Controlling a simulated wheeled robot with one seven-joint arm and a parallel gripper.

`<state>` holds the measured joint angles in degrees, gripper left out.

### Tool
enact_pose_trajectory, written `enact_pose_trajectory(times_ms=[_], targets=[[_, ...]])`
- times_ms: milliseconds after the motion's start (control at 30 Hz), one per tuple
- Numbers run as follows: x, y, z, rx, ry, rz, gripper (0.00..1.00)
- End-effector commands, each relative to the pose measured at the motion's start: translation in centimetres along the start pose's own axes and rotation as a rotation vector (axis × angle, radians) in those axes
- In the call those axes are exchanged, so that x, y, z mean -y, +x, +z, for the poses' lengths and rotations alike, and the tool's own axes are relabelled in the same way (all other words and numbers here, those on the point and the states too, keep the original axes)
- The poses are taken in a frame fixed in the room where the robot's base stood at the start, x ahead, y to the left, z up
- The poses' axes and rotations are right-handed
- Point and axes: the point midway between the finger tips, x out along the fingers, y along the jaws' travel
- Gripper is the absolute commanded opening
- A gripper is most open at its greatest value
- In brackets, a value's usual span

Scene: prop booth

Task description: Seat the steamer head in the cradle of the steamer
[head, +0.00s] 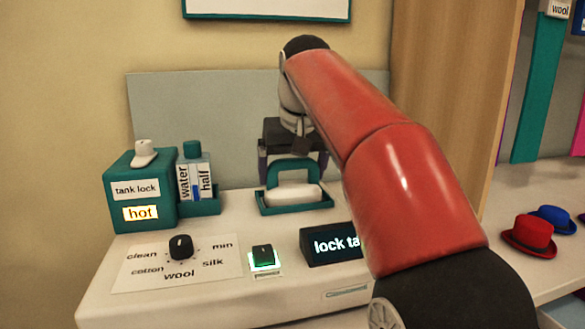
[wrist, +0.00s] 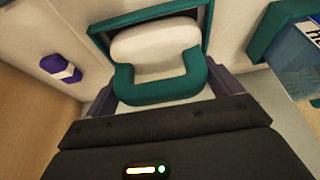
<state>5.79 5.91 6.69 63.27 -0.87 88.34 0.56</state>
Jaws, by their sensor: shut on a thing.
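The steamer head is a white rounded body (head: 291,195) with a teal loop handle (head: 292,165). It also shows in the wrist view (wrist: 155,45). The cradle is a teal-rimmed tray (head: 296,209) on the white steamer top, and its rim shows in the wrist view (wrist: 150,18). My gripper (head: 293,168) points down with its purple fingers on either side of the handle, shut on it. The white body lies within the cradle's outline in both views. I cannot tell whether it rests on the cradle floor or hangs just above it.
Left of the cradle stand a water tank (head: 196,180) marked half and a teal tank lock box (head: 140,190) reading hot. In front are a dial (head: 181,247), a green-lit switch (head: 264,257) and a display (head: 331,244) partly hidden by my arm. Hats (head: 530,235) sit right.

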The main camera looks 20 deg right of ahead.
Motion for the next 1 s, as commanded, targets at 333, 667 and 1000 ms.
enact_pose_trajectory(times_ms=[333,667,1000], targets=[[0.0,-0.1,0.0,-0.002,0.0,0.0,0.97],[0.0,-0.6,0.0,0.0,0.0,0.0,1.0],[0.0,-6.2,-0.2,-0.003,0.0,0.0,1.0]])
